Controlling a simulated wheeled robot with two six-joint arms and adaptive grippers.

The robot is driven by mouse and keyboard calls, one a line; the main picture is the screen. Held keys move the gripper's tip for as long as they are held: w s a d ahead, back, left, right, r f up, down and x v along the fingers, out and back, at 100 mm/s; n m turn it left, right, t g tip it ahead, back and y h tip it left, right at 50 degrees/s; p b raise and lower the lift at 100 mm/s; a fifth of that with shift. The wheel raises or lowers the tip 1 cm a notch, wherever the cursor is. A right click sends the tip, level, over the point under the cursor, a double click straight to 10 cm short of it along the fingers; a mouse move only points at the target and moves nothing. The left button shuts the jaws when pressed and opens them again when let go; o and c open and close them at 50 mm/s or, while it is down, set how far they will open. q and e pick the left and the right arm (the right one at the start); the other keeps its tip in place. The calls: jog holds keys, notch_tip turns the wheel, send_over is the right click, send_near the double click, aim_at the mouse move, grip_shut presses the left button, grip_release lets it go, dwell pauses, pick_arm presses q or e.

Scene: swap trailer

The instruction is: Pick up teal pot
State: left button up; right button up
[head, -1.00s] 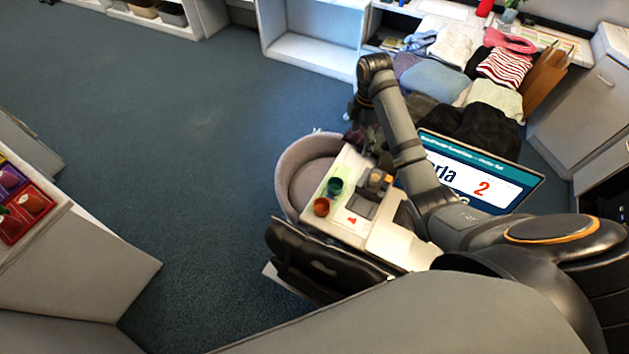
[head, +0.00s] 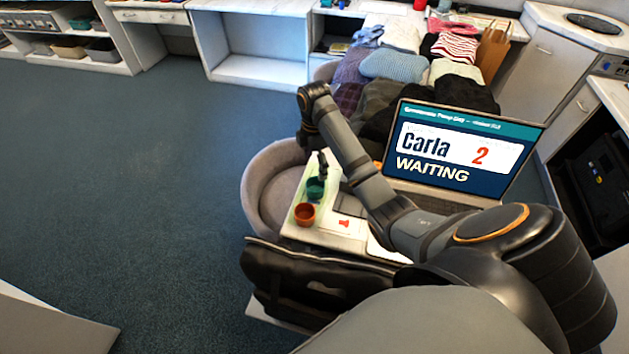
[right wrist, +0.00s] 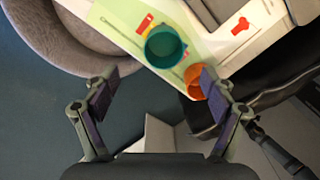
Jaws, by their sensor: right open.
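The teal pot (head: 315,189) stands upright on a pale green mat (head: 299,227) on the white table in the head view. It also shows in the right wrist view (right wrist: 165,47), seen from above and looking empty. An orange pot (head: 304,214) stands close beside it, also seen in the right wrist view (right wrist: 196,80). My right gripper (head: 322,162) is just behind the teal pot in the head view. In the right wrist view its fingers (right wrist: 157,83) are spread wide with nothing between them, and the teal pot lies beyond the fingertips. My left gripper is out of view.
A laptop (head: 458,156) reading "Carla 2 WAITING" stands right of the pots. A grey rounded chair (head: 258,178) is left of the table, and a black bag (head: 300,283) is at its near side. Folded clothes (head: 410,70) lie behind. Open floor is at left.

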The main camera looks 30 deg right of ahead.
jog(key=b, duration=0.6)
send_over(315, 184)
jog(key=s+a, duration=0.1)
jog(key=s, duration=0.1)
jog(key=shift+w+f, duration=0.1)
jog(key=shift+f, duration=2.75)
jog(key=f, duration=0.4)
jog(key=shift+s+a+f+b, duration=0.2)
jog(key=shift+s+f+b, duration=0.1)
jog(key=shift+b, duration=0.1)
jog(key=c, duration=1.3)
jog(key=shift+o, duration=0.2)
jog(key=shift+r, duration=0.1)
jog(key=shift+w+r, duration=0.1)
jog(key=shift+r, duration=0.4)
jog(key=r, duration=0.1)
jog(key=r+p, duration=0.1)
jog(key=r, duration=0.1)
jog(key=shift+s+r+p, duration=0.2)
jog(key=shift+s+p, duration=0.05)
jog(key=shift+p, duration=0.15)
jog(key=s+a+r+p, duration=0.2)
jog(key=s+r+p, duration=0.2)
jog(key=s+p, duration=0.2)
jog(key=s+a+r+p, duration=0.2)
jog(key=s+r+p, duration=0.2)
jog(key=s+p, duration=0.2)
jog(key=shift+s+a+r, duration=0.25)
jog(key=shift+s+a, duration=0.15)
jog(key=shift+s, duration=0.05)
